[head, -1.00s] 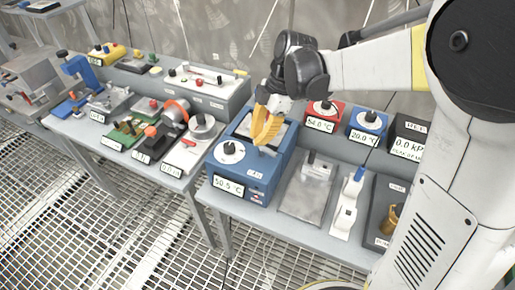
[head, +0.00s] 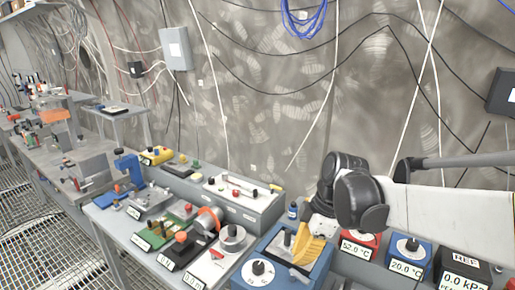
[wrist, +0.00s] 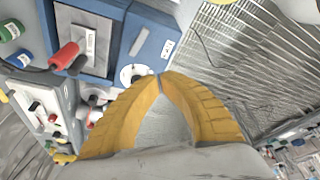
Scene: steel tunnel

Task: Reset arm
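My gripper (head: 301,262) has two yellow ribbed fingers and hangs above a blue box in the head view. In the wrist view its fingertips (wrist: 160,75) meet, with an open arch between the fingers behind them. Nothing shows between the tips. The blue box (head: 318,272) has a white dial and a metal plate on top, and it also shows in the wrist view (wrist: 145,42). The fingertips appear near the dial in the wrist view; whether they touch the box cannot be told. The arm reaches in from the right.
A red box (head: 357,246), a smaller blue box (head: 405,252) and a black box (head: 462,268) stand right of the gripper. A grey console (head: 235,203) and several bench devices stand left. Cables hang on the wall behind. A grating floor (head: 30,235) lies at left.

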